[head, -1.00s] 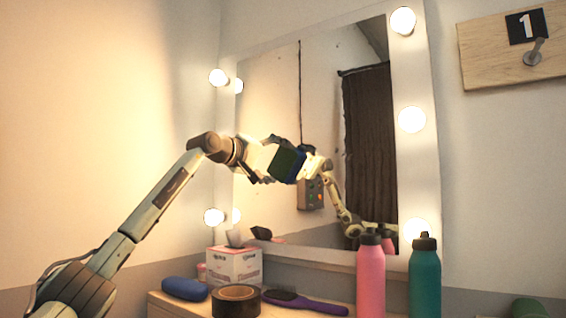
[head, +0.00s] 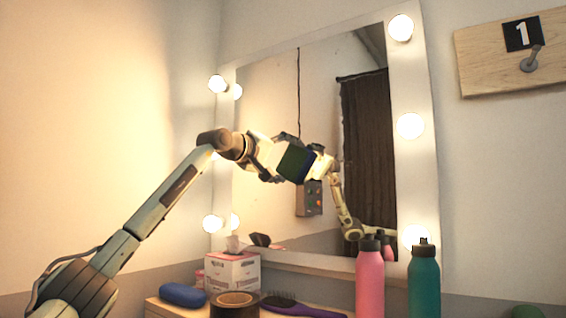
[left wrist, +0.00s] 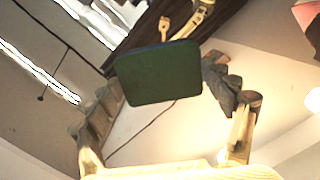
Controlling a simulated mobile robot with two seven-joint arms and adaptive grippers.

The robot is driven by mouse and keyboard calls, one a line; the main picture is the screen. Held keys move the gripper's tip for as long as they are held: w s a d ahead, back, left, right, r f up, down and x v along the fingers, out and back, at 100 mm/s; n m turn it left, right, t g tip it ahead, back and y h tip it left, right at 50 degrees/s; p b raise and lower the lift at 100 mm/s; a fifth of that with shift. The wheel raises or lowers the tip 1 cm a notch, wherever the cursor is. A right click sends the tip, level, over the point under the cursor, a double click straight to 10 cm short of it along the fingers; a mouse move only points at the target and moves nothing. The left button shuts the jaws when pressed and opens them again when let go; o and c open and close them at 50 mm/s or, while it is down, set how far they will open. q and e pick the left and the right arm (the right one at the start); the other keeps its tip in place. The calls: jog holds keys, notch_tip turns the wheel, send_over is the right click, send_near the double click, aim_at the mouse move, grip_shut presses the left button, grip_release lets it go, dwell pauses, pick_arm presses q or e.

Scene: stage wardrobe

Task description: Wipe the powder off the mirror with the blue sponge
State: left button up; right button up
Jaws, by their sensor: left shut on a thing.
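The sponge (head: 297,163) looks dark blue and green in the head view, with its flat side near the mirror glass. My left gripper (head: 279,160) is shut on it, in front of the middle of the mirror (head: 268,95). In the left wrist view the sponge (left wrist: 158,75) shows a dark green face and a thin blue edge between the two fingers of my left gripper (left wrist: 160,95). I cannot tell whether it touches the glass. I cannot make out any powder. My right gripper is not in view.
Lit bulbs (head: 410,126) line the mirror frame. On the shelf below stand a tissue box (head: 232,273), a pink bottle (head: 370,285) and a teal bottle (head: 424,285). A blue case (head: 184,295), a dark tape roll (head: 234,304) and a purple hairbrush (head: 305,307) lie in front.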

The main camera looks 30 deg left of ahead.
pick_arm(q)
jog(key=shift+s+d, duration=0.2)
jog(key=shift+d, duration=1.35)
jog(key=shift+s+d, duration=0.25)
jog(key=shift+d, duration=1.3)
jog(key=shift+s+d, duration=0.2)
jog(key=shift+d, duration=1.35)
jog(key=shift+s+f+b, duration=0.1)
jog(key=shift+s+b, duration=0.15)
jog(key=shift+b, duration=0.1)
jog(key=shift+f+b+v, duration=0.2)
jog(key=shift+b+v, duration=0.9)
jog(key=shift+v, duration=1.65)
jog(key=shift+s+d, duration=0.15)
jog(key=s+b, duration=0.1)
jog(key=s, duration=0.1)
jog(key=shift+s+r, duration=0.1)
jog(key=shift+s, duration=0.25)
